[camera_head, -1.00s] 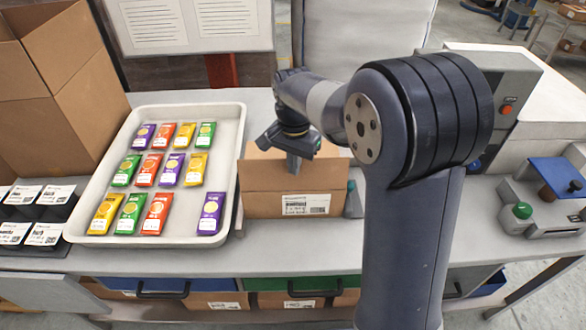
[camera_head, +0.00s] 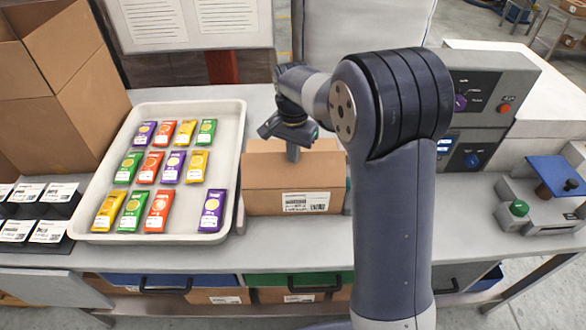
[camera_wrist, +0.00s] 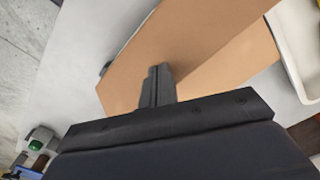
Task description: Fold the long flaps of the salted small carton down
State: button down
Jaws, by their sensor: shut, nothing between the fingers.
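The small carton (camera_head: 268,202) is a brown box with a white label on its front, standing on the bench right of the tray. Its top (camera_head: 320,165) looks mostly covered by flaps lying about flat. The label text is too small to read. My gripper (camera_head: 293,155) is shut and empty, pointing down at the carton's top. In the wrist view the shut fingers (camera_wrist: 158,88) are over a brown flap (camera_wrist: 200,40), touching or just above it; I cannot tell which. My gripper hides part of the top.
A white tray (camera_head: 240,130) with several coloured bars stands left of the carton. A tall open brown box (camera_head: 60,110) is at the far left, with labelled cards (camera_head: 45,232) before it. A grey machine (camera_head: 485,100) stands at the right.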

jog(key=shift+w+d+f, duration=0.1)
jog(key=shift+w+f, duration=1)
jog(key=shift+w, duration=0.05)
jog(key=shift+w+f+b, duration=0.2)
jog(key=shift+w+f, duration=0.1)
jog(key=shift+f, duration=0.3)
jog(key=shift+w+f+b, duration=0.2)
jog(key=shift+w+f, duration=0.1)
jog(key=shift+f, duration=0.4)
